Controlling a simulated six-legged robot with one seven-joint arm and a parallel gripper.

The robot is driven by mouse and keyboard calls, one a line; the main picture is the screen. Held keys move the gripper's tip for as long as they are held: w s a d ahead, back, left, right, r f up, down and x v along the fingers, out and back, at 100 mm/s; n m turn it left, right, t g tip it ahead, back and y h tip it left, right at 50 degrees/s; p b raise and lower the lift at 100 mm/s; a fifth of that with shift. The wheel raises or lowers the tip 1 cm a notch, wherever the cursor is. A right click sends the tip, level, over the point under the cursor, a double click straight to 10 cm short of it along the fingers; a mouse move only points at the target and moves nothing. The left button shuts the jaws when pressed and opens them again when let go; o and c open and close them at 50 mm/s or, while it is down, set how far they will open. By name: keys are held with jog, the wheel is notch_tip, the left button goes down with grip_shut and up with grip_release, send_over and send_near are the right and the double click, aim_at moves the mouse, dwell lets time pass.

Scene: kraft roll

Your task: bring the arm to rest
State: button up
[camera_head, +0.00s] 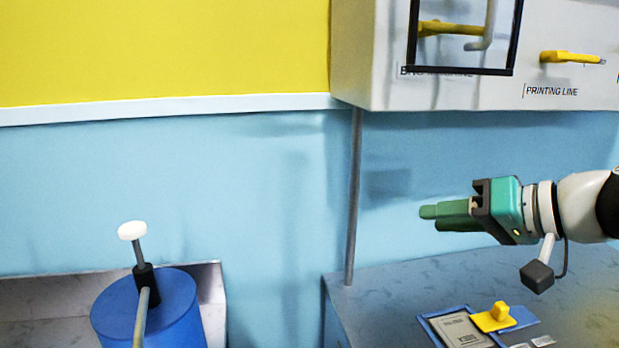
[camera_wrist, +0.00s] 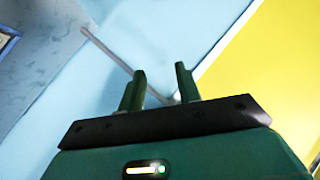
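My gripper (camera_head: 430,218) is at the right in the head view, held level in the air above the grey bench and pointing left. Its green fingers also show in the wrist view (camera_wrist: 160,73), apart with a clear gap and nothing between them. It touches nothing that I can see.
A white cabinet (camera_head: 455,92) with yellow handles hangs above. A thin grey pipe (camera_head: 353,200) runs down the blue wall. A blue drum (camera_head: 175,310) with a white-knobbed lever (camera_head: 132,231) stands left.

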jog(key=s+a+f+g+h, duration=0.2)
jog(key=s+f+h, duration=0.2)
jog(key=f, duration=0.7)
jog(key=s+a+f+g+h, duration=0.1)
jog(key=s+f+h, duration=0.4)
jog(key=f, duration=0.7)
jog(key=shift+s+a+f+m+g, duration=0.25)
jog(key=shift+s+a+g, duration=0.2)
jog(key=shift+s, duration=0.7)
